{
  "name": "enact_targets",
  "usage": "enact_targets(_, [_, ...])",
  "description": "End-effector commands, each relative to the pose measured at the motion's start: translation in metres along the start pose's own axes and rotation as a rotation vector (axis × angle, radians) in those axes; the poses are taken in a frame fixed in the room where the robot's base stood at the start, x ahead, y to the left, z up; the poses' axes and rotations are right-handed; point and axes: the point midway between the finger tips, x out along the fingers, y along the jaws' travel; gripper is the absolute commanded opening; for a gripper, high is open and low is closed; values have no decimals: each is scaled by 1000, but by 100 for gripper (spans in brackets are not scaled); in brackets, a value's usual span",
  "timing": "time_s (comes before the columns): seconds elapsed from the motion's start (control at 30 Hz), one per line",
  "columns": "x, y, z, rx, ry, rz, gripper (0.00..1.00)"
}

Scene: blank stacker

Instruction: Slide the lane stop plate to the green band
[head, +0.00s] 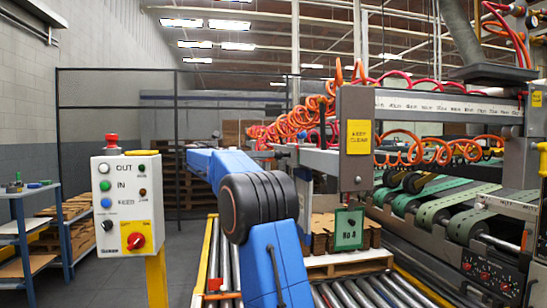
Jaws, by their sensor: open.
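My blue arm rises from the bottom middle of the head view and bends away at a large black joint. I cannot identify the lane stop plate with certainty. A small red piece (215,284) with an orange bar sits at the left yellow rail of the roller conveyor. A green-framed plate (349,229) with dark lettering hangs below a grey box with a yellow sign. I cannot make out a green band on the conveyor.
A white control box (127,205) on a yellow post stands at left. The roller conveyor (355,293) runs below my arm, with stacked cardboard (323,232) on a pallet. A machine with green belts (455,203) fills the right.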

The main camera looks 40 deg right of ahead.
Motion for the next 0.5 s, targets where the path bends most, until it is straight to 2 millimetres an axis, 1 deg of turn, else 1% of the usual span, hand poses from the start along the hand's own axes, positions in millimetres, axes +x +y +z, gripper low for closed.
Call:
enact_targets(0.03, [-11, 1, 0, 0, 0, 2, 49])
enact_targets(0.2, [-36, 1, -1, -1, -1, 2, 49])
enact_targets(0.33, [-47, 1, -1, -1, 0, 0, 49])
enact_targets(0.5, [-52, 1, -1, -1, 0, 0, 49])
